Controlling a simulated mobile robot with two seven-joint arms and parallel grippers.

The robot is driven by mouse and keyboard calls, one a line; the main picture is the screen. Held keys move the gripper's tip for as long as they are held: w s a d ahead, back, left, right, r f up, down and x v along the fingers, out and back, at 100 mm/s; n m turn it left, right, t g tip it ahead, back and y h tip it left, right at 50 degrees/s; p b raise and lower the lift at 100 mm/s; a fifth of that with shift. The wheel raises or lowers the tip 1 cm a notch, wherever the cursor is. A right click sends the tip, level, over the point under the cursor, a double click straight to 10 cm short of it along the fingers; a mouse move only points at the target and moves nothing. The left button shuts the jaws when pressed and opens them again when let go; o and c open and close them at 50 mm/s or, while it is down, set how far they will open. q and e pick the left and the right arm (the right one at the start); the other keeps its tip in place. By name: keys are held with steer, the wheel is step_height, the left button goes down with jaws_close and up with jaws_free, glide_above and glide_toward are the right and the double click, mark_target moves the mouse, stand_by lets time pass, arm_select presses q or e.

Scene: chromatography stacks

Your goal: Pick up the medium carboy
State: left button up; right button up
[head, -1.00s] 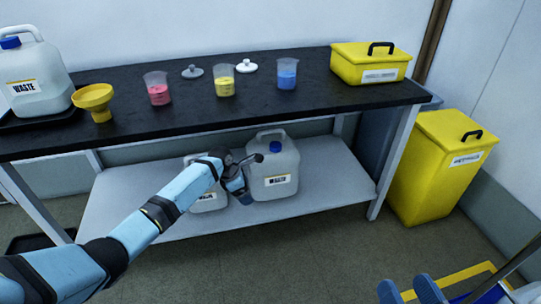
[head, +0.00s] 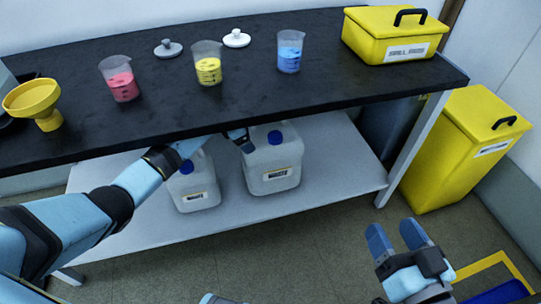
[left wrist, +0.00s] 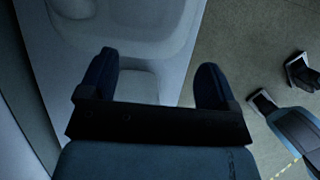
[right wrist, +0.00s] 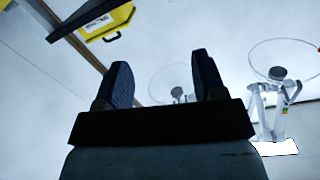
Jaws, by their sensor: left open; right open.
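Two pale carboys with blue caps and labels stand on the lower shelf. The larger one, on the right, looks like the medium carboy (head: 272,165); the smaller carboy (head: 193,187) stands to its left. My left gripper (head: 241,139) is open at the medium carboy's upper left, partly hidden under the bench top. In the left wrist view, a pale carboy surface (left wrist: 125,35) lies just beyond and between the open fingers (left wrist: 154,72); contact cannot be told. My right gripper (head: 395,232) is open and empty, right of the shelf; its fingers also show in the right wrist view (right wrist: 160,75).
The black bench top (head: 300,95) overhangs the shelf (head: 335,180). It carries a yellow funnel (head: 35,100), red, yellow and blue beakers, two lids and a yellow box (head: 390,38). A tall yellow bin (head: 455,150) stands right of the bench leg.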

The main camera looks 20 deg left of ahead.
mark_target(273, 136)
arm_select(q)
steer(key=w+d, duration=0.1)
steer(key=d+b, duration=0.1)
steer(key=shift+w+d+f, duration=0.15)
steer(key=shift+w+d, duration=0.15)
steer(key=shift+w, duration=0.05)
steer(key=shift+w+d+b, duration=0.4)
steer(key=shift+w+d, duration=0.15)
steer(key=shift+d, duration=0.15)
steer(key=w+d+b, duration=0.1)
steer(key=d, duration=0.1)
steer(key=w+d+b, duration=0.1)
steer(key=shift+w+d, duration=0.2)
steer(key=shift+d, duration=0.15)
steer(key=shift+f+b, duration=0.45)
steer(key=shift+b, duration=0.05)
steer(key=shift+w, duration=0.1)
steer(key=shift+r, duration=0.1)
jaws_close()
arm_select(e)
steer(key=w+f+n, duration=0.1)
steer(key=d+f+n, duration=0.1)
steer(key=shift+w+f+n+y, duration=0.1)
steer(key=shift+w+n+y, duration=0.2)
steer(key=shift+w+n, duration=0.1)
